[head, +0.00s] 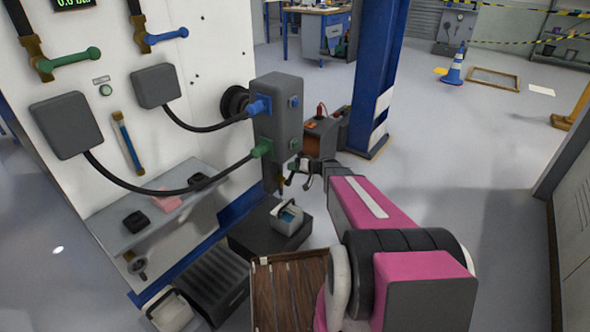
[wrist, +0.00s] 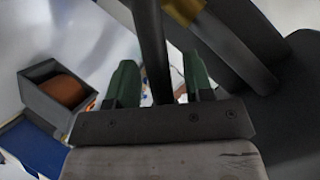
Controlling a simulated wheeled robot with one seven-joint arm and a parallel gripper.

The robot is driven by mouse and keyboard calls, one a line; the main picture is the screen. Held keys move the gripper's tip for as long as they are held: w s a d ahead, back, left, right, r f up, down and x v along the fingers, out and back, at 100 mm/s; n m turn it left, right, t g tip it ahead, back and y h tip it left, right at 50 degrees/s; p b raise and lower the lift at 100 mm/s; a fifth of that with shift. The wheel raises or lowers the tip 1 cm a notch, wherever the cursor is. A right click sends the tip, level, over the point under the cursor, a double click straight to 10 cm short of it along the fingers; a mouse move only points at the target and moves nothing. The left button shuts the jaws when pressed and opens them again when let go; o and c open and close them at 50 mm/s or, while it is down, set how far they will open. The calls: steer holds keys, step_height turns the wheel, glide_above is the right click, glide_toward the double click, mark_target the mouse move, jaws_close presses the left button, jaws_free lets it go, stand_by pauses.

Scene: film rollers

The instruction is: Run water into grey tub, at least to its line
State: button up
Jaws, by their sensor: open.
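A small grey tub (head: 286,226) stands on a black block under the grey valve box (head: 279,108). Something bluish shows inside it; I cannot tell the water level or see a line. The box has a blue and a green hose fitting on its left side, knobs on its right side and a narrow spout (head: 281,185) below. My gripper (head: 297,178) is beside the lower part of the box, above the tub. In the wrist view my gripper (wrist: 160,80) is open, its green-tipped fingers on either side of a dark bar (wrist: 152,45); contact is unclear.
A white panel (head: 215,60) carries a green lever (head: 75,58), a blue lever (head: 165,36) and hoses running to the box. A shelf (head: 150,215) juts out below. Another pale tub (head: 170,312) sits lower left.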

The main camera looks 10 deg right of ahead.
steer(key=v, duration=1)
steer(key=shift+s+d, duration=0.2)
steer(key=shift+d, duration=0.1)
steer(key=shift+r, duration=0.15)
steer(key=shift+w, duration=0.15)
steer(key=c, duration=0.7)
steer(key=w+f+m+y, duration=0.1)
steer(key=f+m+y, duration=0.1)
steer(key=w+d+f+m+y, duration=0.1)
steer(key=f+m+y, duration=0.1)
steer(key=f+m, duration=0.1)
steer(key=w+d+f+m+y, duration=0.1)
steer(key=w+f+m, duration=0.1)
steer(key=shift+d+f+g+y, duration=0.15)
steer(key=shift+f+g+y, duration=0.15)
steer(key=shift+f+y, duration=0.1)
jaws_close()
steer(key=d+f+m+y, duration=0.4)
steer(key=f+m+y, duration=0.1)
steer(key=m, duration=0.1)
steer(key=s+r+x, duration=0.1)
steer(key=s+x, duration=0.1)
steer(key=x, duration=1)
steer(key=shift+a+r, duration=0.3)
steer(key=shift+a, duration=0.05)
